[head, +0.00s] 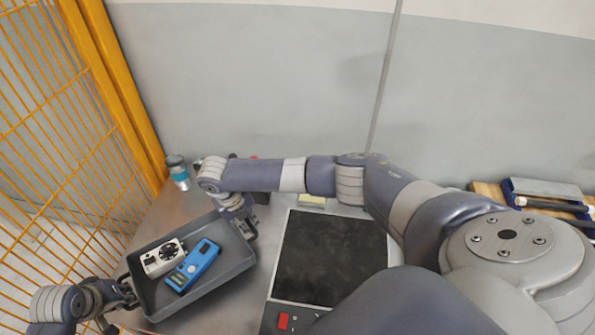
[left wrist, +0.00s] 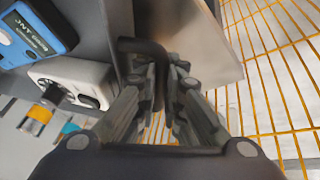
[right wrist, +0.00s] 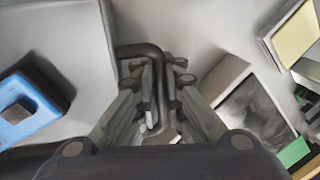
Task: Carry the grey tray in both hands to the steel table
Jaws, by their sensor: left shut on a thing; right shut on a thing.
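The grey tray (head: 226,236) is over the left part of the steel table (head: 232,312). A white device (head: 160,258) and a blue meter (head: 194,266) lie in it. My left gripper (head: 127,292) is shut on the tray's left dark handle, seen in the left wrist view (left wrist: 146,46). My right gripper (head: 243,222) is shut on the opposite handle, seen in the right wrist view (right wrist: 150,52). The tray looks about level. I cannot tell whether its underside touches the table.
A teal-banded bottle (head: 179,174) stands at the table's back left. A black panel with a pale border (head: 330,258) lies right of the tray, with a yellow block (head: 312,200) behind it. A yellow mesh fence (head: 60,130) is close on the left. A grey wall is behind.

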